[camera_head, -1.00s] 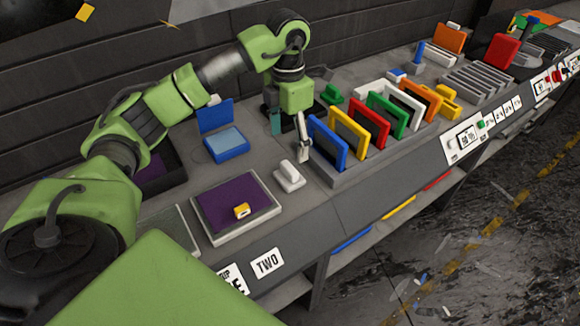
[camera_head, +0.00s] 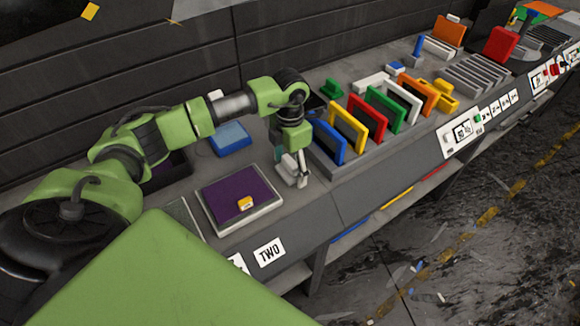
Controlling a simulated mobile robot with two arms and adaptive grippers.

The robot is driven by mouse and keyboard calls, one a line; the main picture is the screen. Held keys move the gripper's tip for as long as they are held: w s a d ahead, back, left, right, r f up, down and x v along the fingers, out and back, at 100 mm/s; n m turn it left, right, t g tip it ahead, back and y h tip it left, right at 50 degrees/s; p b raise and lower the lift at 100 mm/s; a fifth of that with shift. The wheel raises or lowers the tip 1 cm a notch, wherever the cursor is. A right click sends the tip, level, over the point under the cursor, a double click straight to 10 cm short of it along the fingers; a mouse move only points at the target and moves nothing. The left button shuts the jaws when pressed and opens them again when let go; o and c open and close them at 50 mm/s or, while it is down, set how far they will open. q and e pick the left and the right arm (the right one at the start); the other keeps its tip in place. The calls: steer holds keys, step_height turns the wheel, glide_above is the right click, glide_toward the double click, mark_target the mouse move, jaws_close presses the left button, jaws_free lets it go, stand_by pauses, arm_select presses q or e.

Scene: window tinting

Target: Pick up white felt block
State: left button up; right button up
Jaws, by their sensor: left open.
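The white felt block (camera_head: 287,173) lies on the grey bench between the tray with the purple pad (camera_head: 240,193) and the rack of coloured frames. My left gripper (camera_head: 298,172) points down right at the block and partly covers it. Its fingers are open; one shows along the block's right side. I cannot tell whether the fingers touch the block. My right gripper is not in view.
A rack (camera_head: 350,165) of upright coloured frames stands close to the right of the gripper. A small yellow block (camera_head: 245,203) sits on the purple pad. The bench's front edge is near.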

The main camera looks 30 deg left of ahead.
mark_target(290, 161)
arm_select(q)
steer(key=c, duration=1.2)
steer(key=shift+r, duration=0.1)
steer(key=shift+c, duration=0.2)
steer(key=shift+r, duration=0.4)
step_height(290, 161, up, 2)
steer(key=shift+r+b, duration=0.15)
steer(key=shift+b, duration=0.4)
steer(key=s+d+r+b, duration=0.4)
steer(key=s+d+r, duration=0.5)
steer(key=s, duration=0.1)
steer(key=shift+s+r, duration=0.4)
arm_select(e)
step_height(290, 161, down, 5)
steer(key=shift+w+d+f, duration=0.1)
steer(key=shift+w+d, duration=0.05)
